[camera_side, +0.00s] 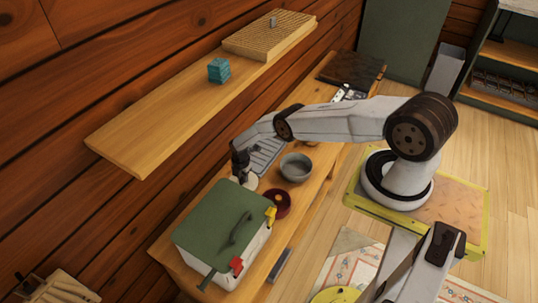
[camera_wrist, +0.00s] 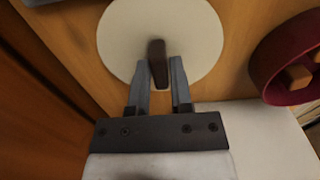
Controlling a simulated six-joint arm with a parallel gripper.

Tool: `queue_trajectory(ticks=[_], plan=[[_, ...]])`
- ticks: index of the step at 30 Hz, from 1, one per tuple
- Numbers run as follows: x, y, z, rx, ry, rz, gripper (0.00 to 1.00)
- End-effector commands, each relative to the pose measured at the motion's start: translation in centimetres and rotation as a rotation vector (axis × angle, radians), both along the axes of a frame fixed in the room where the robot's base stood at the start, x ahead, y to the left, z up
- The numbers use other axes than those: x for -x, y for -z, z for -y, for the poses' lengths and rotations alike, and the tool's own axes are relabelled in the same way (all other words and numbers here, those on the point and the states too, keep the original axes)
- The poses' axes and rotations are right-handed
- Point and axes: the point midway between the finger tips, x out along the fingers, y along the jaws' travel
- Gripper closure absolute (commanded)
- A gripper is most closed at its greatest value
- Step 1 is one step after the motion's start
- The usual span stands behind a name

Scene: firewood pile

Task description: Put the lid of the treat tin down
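The lid of the treat tin is a pale cream disc (camera_wrist: 195,30) with a dark brown upright handle. It also shows in the side view (camera_side: 251,183), just below my gripper and close to the bench top. My gripper (camera_wrist: 160,62) has its two fingers on either side of the handle and appears shut on it. I cannot tell whether the lid touches the bench. The treat tin is a dark red round tin (camera_side: 289,202), open, beside the lid on its near right. In the wrist view the tin (camera_wrist: 258,72) shows brown pieces inside.
A grey bowl (camera_side: 296,168) stands behind the tin on the bench. A green-lidded box (camera_side: 215,225) with yellow and red clips stands in front. A wooden shelf (camera_side: 160,125) with a teal block (camera_side: 218,70) hangs above on the wall. A grey ridged tray (camera_side: 266,152) lies behind my gripper.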

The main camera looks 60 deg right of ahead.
Motion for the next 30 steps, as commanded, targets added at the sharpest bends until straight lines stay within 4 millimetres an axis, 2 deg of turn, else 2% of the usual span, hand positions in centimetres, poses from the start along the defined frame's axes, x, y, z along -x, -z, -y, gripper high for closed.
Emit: queue_trajectory(ticks=[1,2,3,19,30], plan=[[0.0,0.0,0.0,0.0,0.0,0.0,0.55],[0.0,0.0,0.0,0.0,0.0,0.0,0.45],[0.0,0.0,0.0,0.0,0.0,0.0,0.45],[0.0,-0.3,0.0,0.0,0.0,-0.001,0.45],[-0.1,-1.7,0.0,0.0,0.0,0.0,0.45]])
